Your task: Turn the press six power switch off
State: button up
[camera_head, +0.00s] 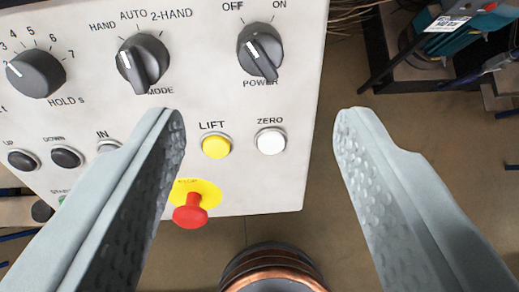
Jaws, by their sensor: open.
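The power switch (260,51) is a black rotary knob at the top right of a light grey control panel (220,90). OFF is printed above it to the left, ON above it to the right, and POWER below it. Its white line leans up and left, toward the OFF side. My gripper (260,117) is open and empty. Its two grey fingers rise from the lower corners, with their tips below the knob in the picture, one on either side. No press number shows.
The mode knob (143,63) and hold knob (36,73) are left of the switch. Below are the yellow lift button (216,146), white zero button (270,141) and red stop button (190,212). Right of the panel is open floor, with teal equipment (445,38) beyond.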

jog(key=v, duration=0.7)
jog(key=shift+s+r, duration=0.2)
jog(key=shift+s, duration=0.05)
jog(key=shift+s+f, duration=0.1)
jog(key=s+d+f+t, duration=0.1)
jog(key=s+f+t, duration=0.7)
jog(key=s+f, duration=1.7)
notch_tip(320, 180, down, 2)
jog(key=shift+d+f+n+y, duration=0.25)
jog(key=shift+d+n+y, duration=0.05)
jog(key=shift+d+n, duration=0.1)
